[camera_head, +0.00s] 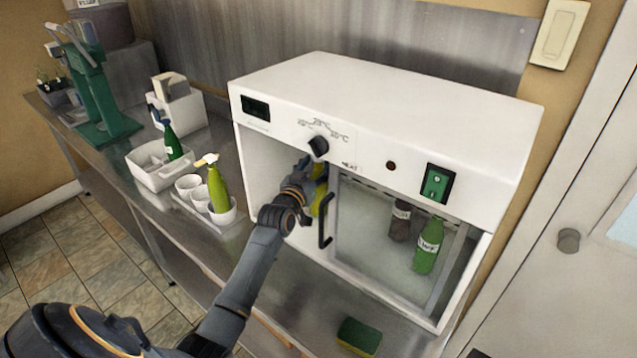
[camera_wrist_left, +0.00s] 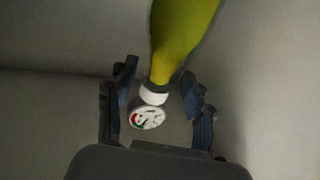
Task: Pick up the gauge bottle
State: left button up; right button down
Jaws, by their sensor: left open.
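The gauge bottle, yellow-green, stands inside the white heating cabinet (camera_head: 400,100), in its open left part. In the head view only a strip of the bottle (camera_head: 322,195) shows past my gripper. In the left wrist view the bottle (camera_wrist_left: 180,40) has a white collar and a round dial gauge (camera_wrist_left: 147,114) at its neck end. My left gripper (camera_head: 308,172) reaches into the cabinet. In the wrist view its open fingers (camera_wrist_left: 159,72) stand on either side of the bottle's neck, with no clear grip on it. The bottle's base is hidden.
The cabinet's glass door has a black handle (camera_head: 325,222). Behind the glass stand a green bottle (camera_head: 428,245) and a dark brown bottle (camera_head: 400,220). Left on the steel counter are a yellow-green bottle (camera_head: 217,190) among white cups and a white caddy (camera_head: 160,178). A sponge (camera_head: 359,337) lies in front.

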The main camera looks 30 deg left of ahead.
pick_arm(q)
jog(key=shift+w+a+f, duration=0.1)
jog(key=shift+w+a, duration=0.05)
jog(key=shift+w, duration=0.75)
grip_shut()
jog(key=shift+r, duration=0.2)
